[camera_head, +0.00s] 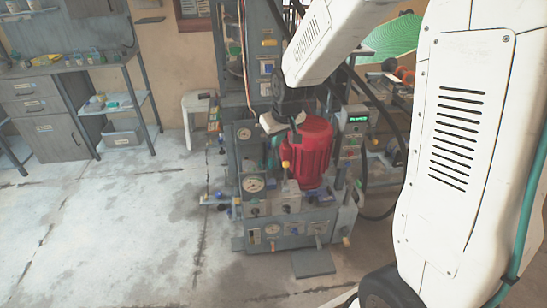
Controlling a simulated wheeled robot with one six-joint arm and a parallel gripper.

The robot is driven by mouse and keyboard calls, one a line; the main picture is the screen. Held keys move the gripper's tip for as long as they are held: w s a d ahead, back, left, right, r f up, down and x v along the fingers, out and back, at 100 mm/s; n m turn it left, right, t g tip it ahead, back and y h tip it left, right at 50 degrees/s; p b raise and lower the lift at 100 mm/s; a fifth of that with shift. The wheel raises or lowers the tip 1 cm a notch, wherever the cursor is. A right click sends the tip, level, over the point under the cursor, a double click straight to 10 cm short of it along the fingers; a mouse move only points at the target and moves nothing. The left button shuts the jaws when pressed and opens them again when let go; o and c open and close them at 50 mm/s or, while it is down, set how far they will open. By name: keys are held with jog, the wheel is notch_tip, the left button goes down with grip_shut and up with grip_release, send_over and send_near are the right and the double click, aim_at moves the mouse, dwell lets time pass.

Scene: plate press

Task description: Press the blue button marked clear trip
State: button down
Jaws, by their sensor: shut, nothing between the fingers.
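A grey press machine (290,228) with a red motor (312,155) stands in the middle of the view. A control box (354,120) with a lit green display and small buttons is on its right side. A tall panel (266,65) with labels and a small blue spot rises behind. The labels are too small to read, so I cannot tell which part is the blue clear trip button. My gripper (296,137) is shut and empty, in front of the press's upper part beside the red motor's top. Whether it touches anything is unclear.
My white arm covers the right side and part of the shelves behind. Dark hoses (372,95) hang right of the press. A white stool (196,115), a workbench (60,75) and a shelf trolley (118,105) stand left. The floor (110,220) at front left is clear.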

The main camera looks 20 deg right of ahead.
jog(key=s+r+g, duration=0.1)
jog(key=s+r, duration=0.3)
jog(key=s, duration=0.6)
jog(key=s+a+r+m+g, duration=0.1)
jog(key=s+r, duration=0.4)
jog(key=s, duration=0.6)
jog(key=s+a+r+g, duration=0.1)
jog(key=s+r, duration=0.3)
jog(key=s, duration=0.7)
jog(key=shift+a+r, duration=0.2)
jog(key=shift+r, duration=0.2)
jog(key=shift+s+d, duration=0.1)
